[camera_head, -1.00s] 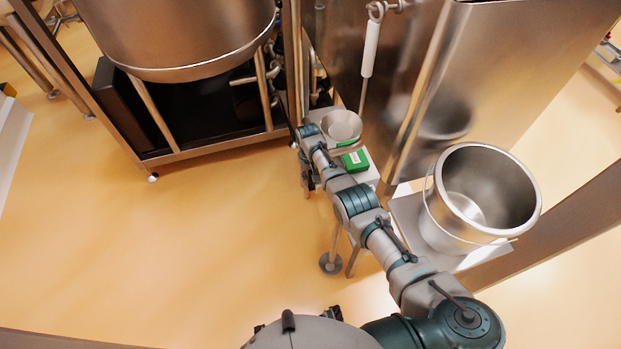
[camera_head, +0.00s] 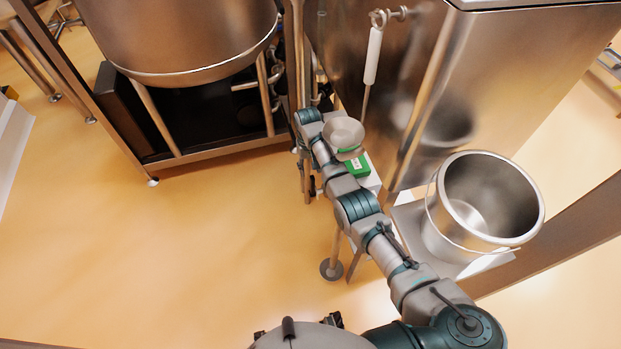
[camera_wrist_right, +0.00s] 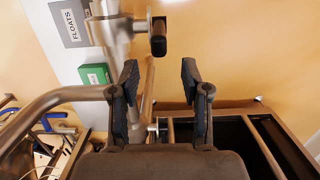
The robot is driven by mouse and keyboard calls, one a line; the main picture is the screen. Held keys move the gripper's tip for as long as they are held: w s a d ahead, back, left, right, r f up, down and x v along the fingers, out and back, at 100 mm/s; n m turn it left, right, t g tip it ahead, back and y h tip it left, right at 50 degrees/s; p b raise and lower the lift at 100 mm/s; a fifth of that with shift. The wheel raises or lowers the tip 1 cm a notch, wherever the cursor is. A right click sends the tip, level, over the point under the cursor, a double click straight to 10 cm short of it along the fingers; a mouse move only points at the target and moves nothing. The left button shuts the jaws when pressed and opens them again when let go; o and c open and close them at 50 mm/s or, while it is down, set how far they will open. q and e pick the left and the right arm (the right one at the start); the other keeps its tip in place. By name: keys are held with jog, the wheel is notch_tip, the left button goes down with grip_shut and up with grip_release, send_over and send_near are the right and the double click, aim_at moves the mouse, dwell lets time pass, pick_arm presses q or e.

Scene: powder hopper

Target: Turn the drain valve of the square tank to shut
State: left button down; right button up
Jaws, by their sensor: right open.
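The square tank (camera_head: 480,70) is a large, shiny steel box at the upper right of the head view. In the right wrist view a steel pipe fitting (camera_wrist_right: 115,30) carries a short stub with a black end (camera_wrist_right: 158,37), which looks like the valve handle. My right gripper (camera_wrist_right: 160,88) is open, with its two dark-padded fingers apart and nothing held between them. The black end lies beyond the fingertips, apart from them. In the head view my right arm reaches up to the tank's left side, and its wrist hides most of the gripper. My left gripper is not seen.
A steel bucket (camera_head: 485,200) stands on a shelf at right. A round vessel (camera_head: 180,35) in a frame stands at upper left. The floor at left is clear.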

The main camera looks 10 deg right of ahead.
jog(key=r, duration=0.3)
jog(key=shift+w+r, duration=0.3)
jog(key=shift+r, duration=0.1)
jog(key=shift+s+f, duration=0.1)
dwell(0.4)
